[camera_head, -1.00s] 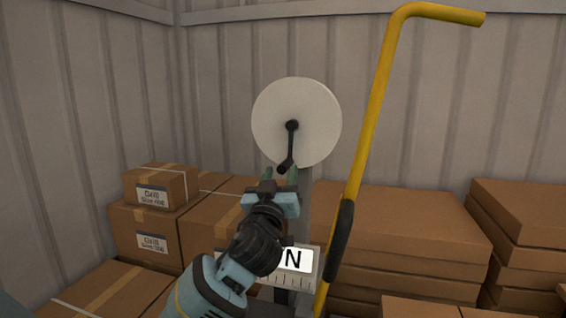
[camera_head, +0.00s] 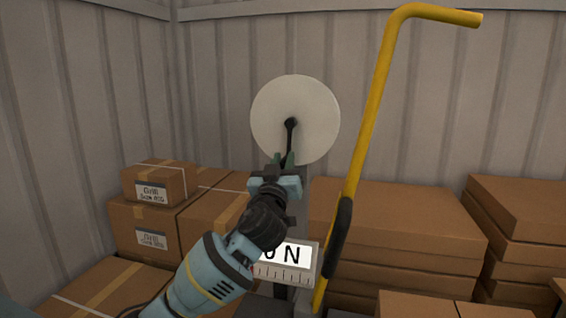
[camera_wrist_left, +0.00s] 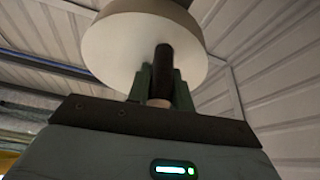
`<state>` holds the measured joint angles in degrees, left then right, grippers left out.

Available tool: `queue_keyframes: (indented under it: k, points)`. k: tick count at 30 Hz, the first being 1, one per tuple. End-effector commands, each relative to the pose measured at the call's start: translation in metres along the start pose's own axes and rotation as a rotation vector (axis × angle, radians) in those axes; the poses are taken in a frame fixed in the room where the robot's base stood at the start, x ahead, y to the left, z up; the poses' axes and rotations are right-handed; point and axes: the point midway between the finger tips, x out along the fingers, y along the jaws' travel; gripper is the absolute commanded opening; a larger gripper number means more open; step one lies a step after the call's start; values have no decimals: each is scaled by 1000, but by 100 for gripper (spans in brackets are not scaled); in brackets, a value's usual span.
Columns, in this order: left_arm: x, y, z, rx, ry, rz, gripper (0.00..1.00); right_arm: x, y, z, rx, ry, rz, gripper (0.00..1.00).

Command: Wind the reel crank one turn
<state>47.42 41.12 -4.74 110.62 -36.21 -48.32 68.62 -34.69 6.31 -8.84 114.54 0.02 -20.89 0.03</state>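A white reel disc (camera_head: 296,108) stands upright in front of the corrugated wall. Its black crank (camera_head: 290,134) hangs down from the hub. My left gripper (camera_head: 284,162) is at the crank's lower end, reaching up from below. In the left wrist view the dark crank handle (camera_wrist_left: 163,68) stands between the two green fingers (camera_wrist_left: 163,88), which sit close against both its sides. The reel's white face (camera_wrist_left: 115,50) is behind them. In the head view my fingers and wrist hide most of the handle. My right gripper is not in view.
A yellow bent bar (camera_head: 372,110) with a black grip rises just right of the reel. A ruled sign with an "N" (camera_head: 290,257) is below, partly behind my left arm. Stacked cardboard boxes (camera_head: 395,225) stand on both sides. The space above the reel is clear.

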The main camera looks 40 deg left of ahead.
Motion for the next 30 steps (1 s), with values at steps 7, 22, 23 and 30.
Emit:
queue_keyframes:
  k: [7,22,23,30]
  points:
    - [0,0,0,-1,-1,0,0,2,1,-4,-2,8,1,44]
    - [0,4,1,-44,0,-18,0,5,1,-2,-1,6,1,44]
    - [0,4,1,-44,0,-18,0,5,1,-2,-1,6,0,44]
    - [0,4,1,-44,0,-18,35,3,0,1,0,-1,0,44]
